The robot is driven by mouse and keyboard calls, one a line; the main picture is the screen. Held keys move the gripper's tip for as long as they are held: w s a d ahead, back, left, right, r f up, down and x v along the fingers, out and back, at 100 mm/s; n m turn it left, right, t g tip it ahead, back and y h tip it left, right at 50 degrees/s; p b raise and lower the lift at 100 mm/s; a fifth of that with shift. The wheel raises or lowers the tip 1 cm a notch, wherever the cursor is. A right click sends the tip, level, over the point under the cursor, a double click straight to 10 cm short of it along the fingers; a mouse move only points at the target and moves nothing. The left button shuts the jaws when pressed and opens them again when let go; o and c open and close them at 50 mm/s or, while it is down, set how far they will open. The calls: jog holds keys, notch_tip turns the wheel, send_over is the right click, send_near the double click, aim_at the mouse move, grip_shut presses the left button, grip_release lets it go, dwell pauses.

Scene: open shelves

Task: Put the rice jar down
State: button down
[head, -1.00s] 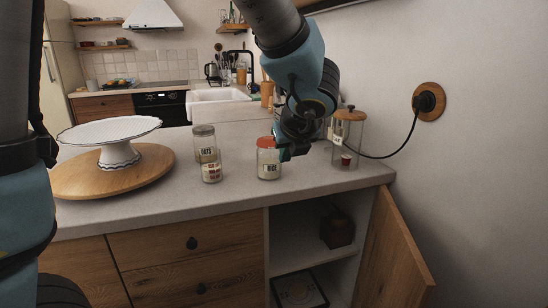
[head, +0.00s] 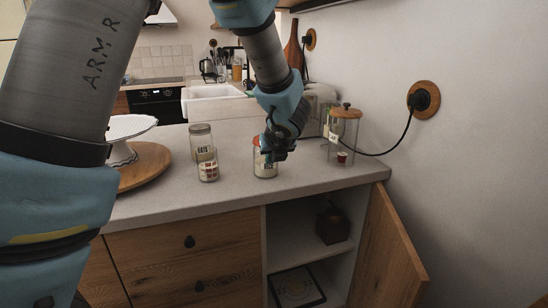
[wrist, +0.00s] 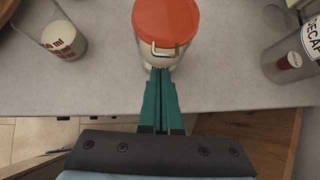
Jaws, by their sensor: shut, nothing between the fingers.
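The rice jar (head: 265,168) is a clear jar with a red-orange lid and white contents. It stands upright on the grey counter (head: 232,198), near its front edge. My gripper (head: 277,155) is beside the jar's right side and hides part of its lid and label in the head view. In the wrist view my gripper's green fingertips (wrist: 160,72) are together and empty, at the near side of the jar. The jar's orange lid (wrist: 166,20) with its wire clasp shows just beyond the fingertips. I cannot tell whether they touch the jar.
An oats jar (head: 202,141) and a small jar with red print (head: 208,171) stand to the left. A decaf jar with a wooden lid (head: 343,128) stands at the right, also in the wrist view (wrist: 296,50). A cabinet door (head: 393,250) hangs open below.

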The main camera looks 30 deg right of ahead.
aim_at(268, 177)
jog(key=shift+w, duration=0.3)
jog(key=w, duration=0.2)
jog(key=w+d, duration=0.1)
jog(key=w, duration=0.1)
dwell(0.3)
jog(key=shift+s, duration=0.1)
